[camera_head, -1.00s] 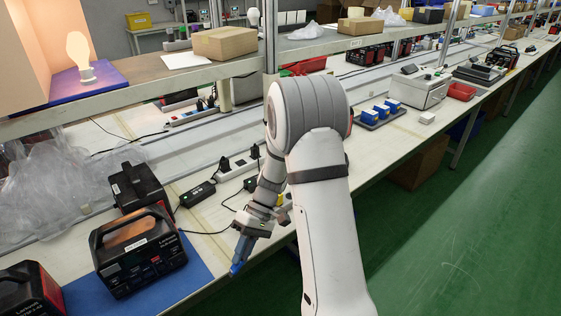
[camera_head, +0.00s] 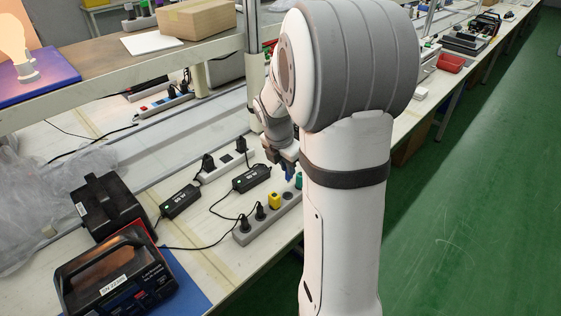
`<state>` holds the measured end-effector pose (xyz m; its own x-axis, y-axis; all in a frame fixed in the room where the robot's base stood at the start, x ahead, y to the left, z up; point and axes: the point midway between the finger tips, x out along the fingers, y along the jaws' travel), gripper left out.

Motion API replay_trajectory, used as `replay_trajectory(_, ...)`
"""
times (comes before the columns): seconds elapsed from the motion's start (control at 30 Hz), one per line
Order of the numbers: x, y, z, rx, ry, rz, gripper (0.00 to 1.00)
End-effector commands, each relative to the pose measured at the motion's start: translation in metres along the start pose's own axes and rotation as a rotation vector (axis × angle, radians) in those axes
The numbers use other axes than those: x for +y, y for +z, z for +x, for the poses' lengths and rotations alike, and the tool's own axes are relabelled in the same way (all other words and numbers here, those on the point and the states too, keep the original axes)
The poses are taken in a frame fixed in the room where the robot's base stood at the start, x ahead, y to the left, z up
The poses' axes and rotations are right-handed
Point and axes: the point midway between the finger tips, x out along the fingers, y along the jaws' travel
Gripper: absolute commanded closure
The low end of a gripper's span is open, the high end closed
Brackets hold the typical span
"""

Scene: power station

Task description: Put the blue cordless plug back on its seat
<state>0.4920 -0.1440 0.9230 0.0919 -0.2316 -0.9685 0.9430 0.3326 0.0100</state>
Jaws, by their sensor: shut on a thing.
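My gripper (camera_head: 284,158) is shut on the blue plug (camera_head: 289,173), which points downward from the jaws. It is over the far part of a grey power strip (camera_head: 248,232), partly hidden by my arm. The strip carries two black plugs, a yellow plug (camera_head: 275,200) and a green plug (camera_head: 298,181). A dark socket spot (camera_head: 287,197) shows between the yellow and green plugs. I cannot tell whether the blue plug touches the strip.
Black adapters (camera_head: 181,201) and a second strip (camera_head: 228,164) with black plugs lie behind. Black power units (camera_head: 117,275) stand at the left, with cables toward the strip. A shelf with a cardboard box (camera_head: 196,20) overhangs the back.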

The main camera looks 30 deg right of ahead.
Motion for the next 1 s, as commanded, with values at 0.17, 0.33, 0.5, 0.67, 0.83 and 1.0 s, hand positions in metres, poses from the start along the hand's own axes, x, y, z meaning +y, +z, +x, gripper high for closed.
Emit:
replay_trajectory(0.17,0.001,-0.003,0.006,0.001,0.002,-0.006,1.0)
replay_trajectory(0.33,0.001,-0.007,0.019,0.001,0.002,-0.007,1.0)
replay_trajectory(0.5,0.001,-0.011,0.036,0.001,0.001,-0.007,1.0)
replay_trajectory(0.67,0.001,-0.016,0.051,0.001,0.001,-0.007,1.0)
replay_trajectory(0.83,0.001,-0.018,0.06,0.002,0.001,-0.008,1.0)
replay_trajectory(1.0,0.001,-0.019,0.064,0.002,0.001,-0.008,1.0)
